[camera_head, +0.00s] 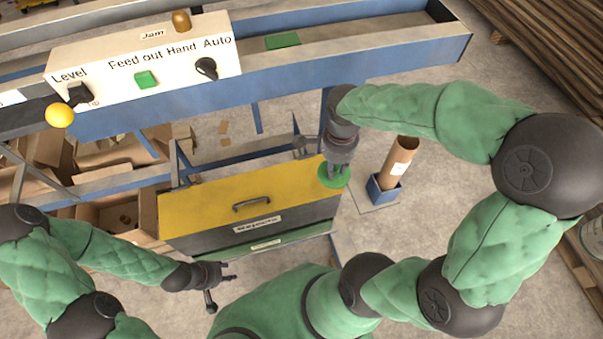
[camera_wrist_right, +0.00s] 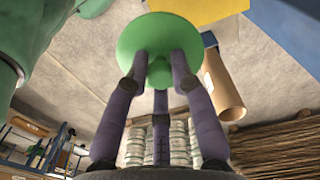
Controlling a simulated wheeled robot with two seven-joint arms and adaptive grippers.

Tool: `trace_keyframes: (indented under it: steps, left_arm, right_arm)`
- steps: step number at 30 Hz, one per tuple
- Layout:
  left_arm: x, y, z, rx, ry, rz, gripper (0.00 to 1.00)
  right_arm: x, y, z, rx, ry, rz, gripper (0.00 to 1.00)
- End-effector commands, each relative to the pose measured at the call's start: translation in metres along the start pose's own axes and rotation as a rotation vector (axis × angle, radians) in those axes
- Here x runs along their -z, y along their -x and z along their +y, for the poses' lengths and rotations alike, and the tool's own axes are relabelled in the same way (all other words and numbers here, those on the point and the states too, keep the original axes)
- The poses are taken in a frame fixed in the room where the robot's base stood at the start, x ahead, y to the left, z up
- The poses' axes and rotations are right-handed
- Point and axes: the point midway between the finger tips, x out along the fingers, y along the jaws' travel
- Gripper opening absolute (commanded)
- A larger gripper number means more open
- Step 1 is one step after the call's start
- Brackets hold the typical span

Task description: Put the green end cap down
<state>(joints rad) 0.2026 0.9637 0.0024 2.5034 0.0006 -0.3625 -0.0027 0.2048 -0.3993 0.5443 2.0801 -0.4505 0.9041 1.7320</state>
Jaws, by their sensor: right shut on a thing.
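The green end cap (camera_head: 332,177) is a flat round disc at the right end of the yellow-topped box in the head view. My right gripper (camera_head: 340,158) is shut on it from above. In the right wrist view the end cap (camera_wrist_right: 160,38) fills the top middle, and the fingers of my right gripper (camera_wrist_right: 160,78) close around its central knob. Whether the cap touches the box edge is unclear. My left gripper (camera_head: 220,282) is low at the left, away from the cap, with its fingers apart and nothing seen between them.
The yellow-topped box (camera_head: 215,197) has a dark handle on top. A brown tube (camera_head: 400,163) stands in a blue holder (camera_head: 382,191) to the right; the tube also shows in the wrist view (camera_wrist_right: 222,85). A control panel (camera_head: 140,62) is behind. Cardboard boxes (camera_head: 115,215) lie at left.

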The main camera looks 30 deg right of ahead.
Motion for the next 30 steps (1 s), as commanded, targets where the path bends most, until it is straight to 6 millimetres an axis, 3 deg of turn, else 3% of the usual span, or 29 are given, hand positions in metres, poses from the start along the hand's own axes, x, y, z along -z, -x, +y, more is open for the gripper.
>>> trace_keyframes:
  steps: [7,13,23,30]
  left_arm:
    - [0.001,-0.013,-0.005,0.0,0.0,0.0,0.4]
    - [0.001,-0.023,-0.008,0.0,0.0,0.0,0.4]
    - [0.001,-0.028,-0.01,0.0,0.0,0.0,0.4]
    - [0.001,-0.037,-0.013,0.0,0.0,0.0,0.4]
  right_arm:
    - [-0.032,-0.026,-0.044,-0.002,0.007,0.001,0.0]
    - [-0.046,-0.059,-0.065,-0.003,0.003,0.0,0.0]
    - [-0.055,-0.077,-0.08,0.0,0.003,0.001,0.0]
    - [-0.057,-0.108,-0.082,-0.003,0.001,0.001,0.0]
